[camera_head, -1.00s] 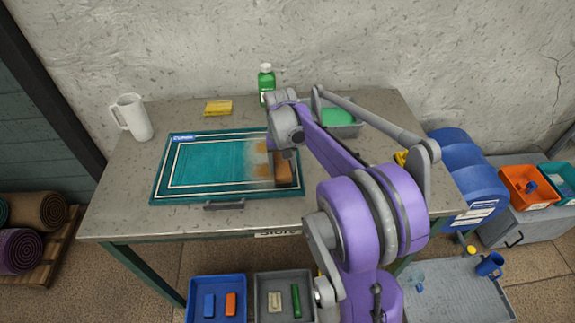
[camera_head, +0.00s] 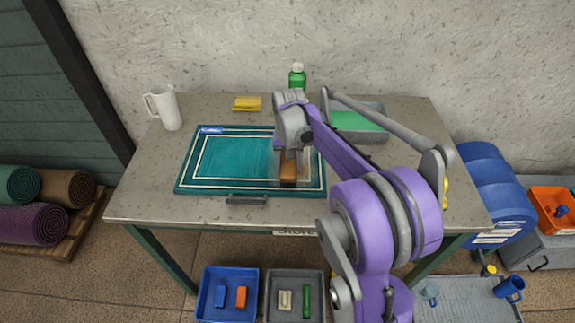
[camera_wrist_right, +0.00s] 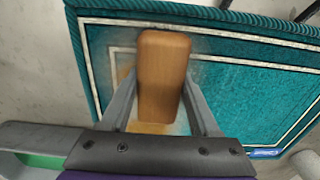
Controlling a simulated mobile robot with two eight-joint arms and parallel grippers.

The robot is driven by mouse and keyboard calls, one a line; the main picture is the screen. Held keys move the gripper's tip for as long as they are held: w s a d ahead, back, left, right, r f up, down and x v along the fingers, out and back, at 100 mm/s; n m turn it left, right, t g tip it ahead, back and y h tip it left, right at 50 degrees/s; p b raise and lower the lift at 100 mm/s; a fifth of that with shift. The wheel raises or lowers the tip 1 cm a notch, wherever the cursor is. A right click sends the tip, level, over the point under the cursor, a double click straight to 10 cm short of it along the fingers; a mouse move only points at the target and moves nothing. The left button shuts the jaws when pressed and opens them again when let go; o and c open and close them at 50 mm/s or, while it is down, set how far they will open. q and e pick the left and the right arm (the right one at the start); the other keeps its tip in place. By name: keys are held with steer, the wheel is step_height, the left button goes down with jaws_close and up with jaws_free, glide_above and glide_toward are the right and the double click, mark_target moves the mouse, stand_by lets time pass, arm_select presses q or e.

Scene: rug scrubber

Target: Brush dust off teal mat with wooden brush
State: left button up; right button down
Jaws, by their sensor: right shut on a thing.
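The teal mat (camera_head: 232,158) with white border lines lies flat on the grey table. My right gripper (camera_head: 289,160) is over the mat's right part, shut on the wooden brush (camera_head: 288,174). In the right wrist view the brush (camera_wrist_right: 163,75) sits between the two fingers, over the mat (camera_wrist_right: 245,100). Its bristles are hidden. A tan dust patch (camera_wrist_right: 150,128) shows on the mat beside and below the brush in that view, with greyish haze around it. In the head view my arm hides much of the mat's right part. My left gripper is not in view.
A white mug (camera_head: 165,107) stands at the table's back left. A dark handle (camera_head: 246,200) lies at the mat's front edge.

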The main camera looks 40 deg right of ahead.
steer(key=shift+s+d+f, duration=0.1)
steer(key=shift+s+d, duration=1.05)
steer(key=shift+d, duration=0.05)
steer(key=shift+s+d, duration=1.3)
steer(key=shift+d, duration=0.3)
steer(key=shift+w+a, duration=1.4)
steer(key=shift+a, duration=0.2)
steer(key=shift+w+a+f, duration=0.1)
steer(key=shift+w+a, duration=0.55)
steer(key=shift+a, duration=0.2)
steer(key=shift+w+a, duration=0.6)
steer(key=shift+a, duration=0.2)
steer(key=shift+s+d, duration=0.6)
steer(key=shift+d, duration=0.15)
steer(key=shift+s+d+r, duration=0.1)
steer(key=shift+s+d, duration=0.9)
steer(key=shift+d, duration=0.25)
steer(key=shift+s+d+r, duration=0.1)
steer(key=shift+s+d, duration=0.9)
steer(key=shift+d, duration=0.25)
steer(key=shift+w+a+f, duration=0.1)
steer(key=shift+w+a, duration=0.6)
steer(key=shift+a, duration=0.15)
steer(key=shift+w+a+f, duration=0.1)
steer(key=shift+w+a, duration=0.55)
steer(key=shift+a, duration=0.2)
steer(key=shift+w+a, duration=1.4)
steer(key=shift+a, duration=0.2)
